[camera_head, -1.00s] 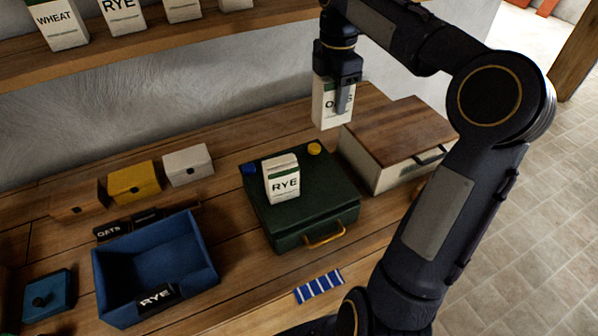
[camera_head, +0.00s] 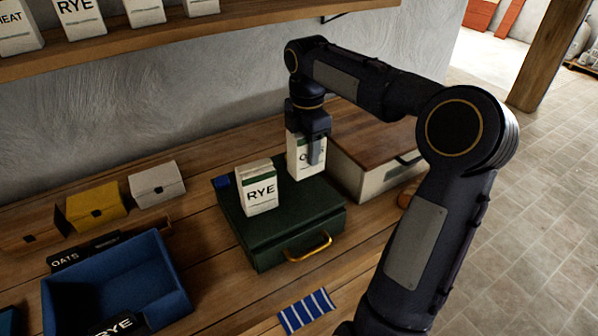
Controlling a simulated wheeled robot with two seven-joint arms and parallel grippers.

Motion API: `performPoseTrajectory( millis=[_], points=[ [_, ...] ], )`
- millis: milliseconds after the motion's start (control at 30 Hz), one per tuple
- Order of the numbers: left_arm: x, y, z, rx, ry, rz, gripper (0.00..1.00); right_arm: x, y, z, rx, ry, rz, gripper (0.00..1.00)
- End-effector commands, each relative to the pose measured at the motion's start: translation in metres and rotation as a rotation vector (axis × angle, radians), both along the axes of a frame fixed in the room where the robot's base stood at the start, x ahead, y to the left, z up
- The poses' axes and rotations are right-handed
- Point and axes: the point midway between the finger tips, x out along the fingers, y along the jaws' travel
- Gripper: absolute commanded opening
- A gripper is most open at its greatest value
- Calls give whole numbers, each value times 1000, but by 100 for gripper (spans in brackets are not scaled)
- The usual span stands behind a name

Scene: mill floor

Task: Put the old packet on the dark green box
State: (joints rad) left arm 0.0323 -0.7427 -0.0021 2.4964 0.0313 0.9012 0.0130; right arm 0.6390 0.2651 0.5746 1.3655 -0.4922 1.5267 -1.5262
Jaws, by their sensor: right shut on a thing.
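My right gripper (camera_head: 312,150) points down and is shut on a white packet with a green band, its label partly covered but starting with "O" (camera_head: 297,165). The packet is upright over the back right part of the dark green box (camera_head: 290,228). Its bottom is at or just above the lid; I cannot tell if it touches. A white RYE packet (camera_head: 257,190) stands on the lid to its left. The box has a yellow handle (camera_head: 308,247) in front. My left gripper is out of view.
A wood-topped white box (camera_head: 372,160) stands close on the right. A blue bin (camera_head: 125,280), yellow box (camera_head: 97,206) and white box (camera_head: 157,184) are on the left. A striped blue cloth (camera_head: 306,310) lies in front. Packets line the shelf (camera_head: 190,38).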

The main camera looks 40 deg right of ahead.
Motion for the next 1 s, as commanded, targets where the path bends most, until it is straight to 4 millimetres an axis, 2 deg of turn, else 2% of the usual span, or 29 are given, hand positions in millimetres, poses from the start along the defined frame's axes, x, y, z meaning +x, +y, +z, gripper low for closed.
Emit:
performPoseTrajectory(
  millis=[267,433,800,833,1000],
  points=[
    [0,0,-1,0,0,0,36,0,0,-24,0,0,1,12],
    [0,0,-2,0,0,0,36,0,0,-48,1,1,-1,12],
    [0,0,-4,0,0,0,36,0,0,-53,0,-2,0,12],
    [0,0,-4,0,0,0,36,0,0,-53,0,-1,0,48],
    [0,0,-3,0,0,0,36,0,0,-53,0,-1,0,69]
  ],
)
